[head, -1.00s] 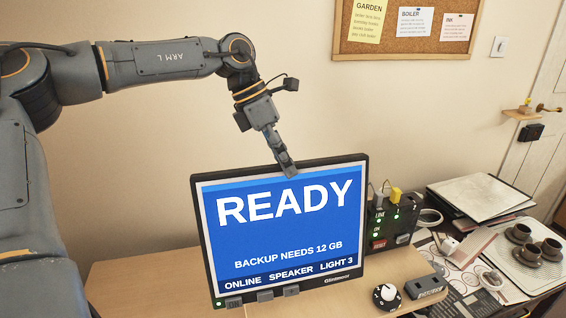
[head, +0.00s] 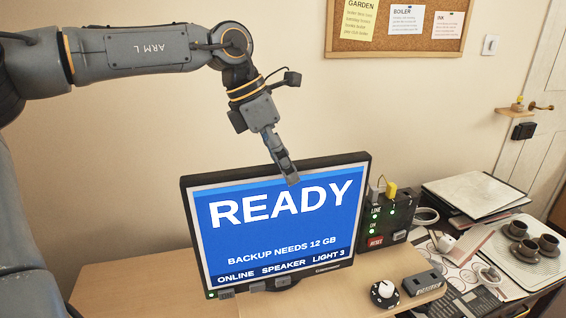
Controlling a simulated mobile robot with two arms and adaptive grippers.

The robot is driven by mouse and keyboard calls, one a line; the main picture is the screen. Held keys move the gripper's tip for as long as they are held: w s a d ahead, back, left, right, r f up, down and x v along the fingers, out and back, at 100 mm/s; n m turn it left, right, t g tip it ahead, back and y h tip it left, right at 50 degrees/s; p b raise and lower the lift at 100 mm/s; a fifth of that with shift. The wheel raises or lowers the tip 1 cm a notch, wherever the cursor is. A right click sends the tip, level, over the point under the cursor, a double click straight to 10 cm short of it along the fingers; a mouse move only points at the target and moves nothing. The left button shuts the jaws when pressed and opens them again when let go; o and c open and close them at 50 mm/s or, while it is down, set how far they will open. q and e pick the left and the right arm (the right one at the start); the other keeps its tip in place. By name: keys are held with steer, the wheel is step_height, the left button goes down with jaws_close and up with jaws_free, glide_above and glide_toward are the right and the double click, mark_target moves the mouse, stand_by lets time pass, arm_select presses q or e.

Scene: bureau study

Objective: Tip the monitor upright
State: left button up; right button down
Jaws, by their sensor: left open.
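The monitor (head: 280,247) stands on the wooden desk, its lit blue screen reading READY and facing me. It looks near upright; its exact tilt is hard to judge. My left gripper (head: 289,176) points down at the middle of the monitor's top edge. Its fingertips overlap the top edge in the head view; I cannot tell whether they touch it. The jaws are open, seen nearly edge-on. My right gripper is not in view.
A black box (head: 401,224) with green lights and plugs stands right of the monitor. A round knob (head: 384,292) and a small grey device (head: 424,283) sit in front. Cups (head: 526,250) on a tray and papers are at the right. Bare desk (head: 120,285) shows at the left.

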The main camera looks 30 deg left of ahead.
arm_select(q)
steer(key=shift+a, duration=0.1)
steer(key=shift+a+r, duration=0.15)
steer(key=shift+r, duration=0.15)
steer(key=v, duration=1.1)
steer(key=shift+s, duration=0.2)
steer(key=shift+r, duration=0.1)
